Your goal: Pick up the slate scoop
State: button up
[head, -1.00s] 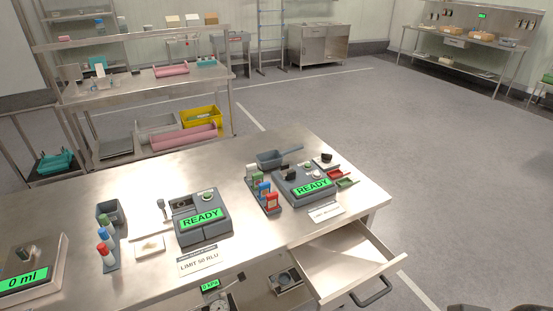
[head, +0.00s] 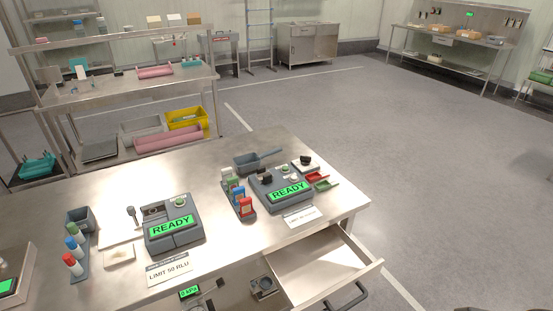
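The slate scoop (head: 246,163) is a blue-grey scoop with a straight handle. It lies on the steel worktable near its far edge, behind the right-hand READY device, with its handle pointing right. Nothing covers it, and clear tabletop lies to its left. A small red scoop (head: 316,178) and a small green scoop (head: 327,185) lie to the right of that device. My gripper is not clearly visible in this view.
The right READY device (head: 285,191) and a rack of coloured bottles (head: 238,205) stand close in front of the scoop. An open drawer (head: 322,262) juts from the table's front. The left READY device (head: 171,227) stands further left. Floor right of the table is clear.

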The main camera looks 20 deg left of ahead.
aim_at(260, 159)
jog(key=i+l+z, duration=0.25)
jog(key=i+l, duration=0.25)
jog(key=i+l+z, duration=0.25)
jog(key=i+l, duration=0.25)
jog(key=i+l+z, duration=0.3)
jog(key=i, duration=0.3)
jog(key=i+j+u, duration=0.2)
jog(key=i+u, duration=0.25)
jog(key=i+j+u, duration=0.15)
jog(key=u, duration=0.3)
jog(key=i+l+u, duration=0.1)
jog(key=i+u, duration=0.35)
jog(key=i+l+u, duration=0.2)
jog(key=i+u, duration=0.2)
jog(key=i+l+u, duration=0.25)
jog(key=u, duration=0.2)
jog(key=i+j+u, duration=0.45)
jog(key=i, duration=0.3)
jog(key=i+j+u, duration=0.2)
jog(key=i, duration=0.2)
jog(key=l, duration=0.1)
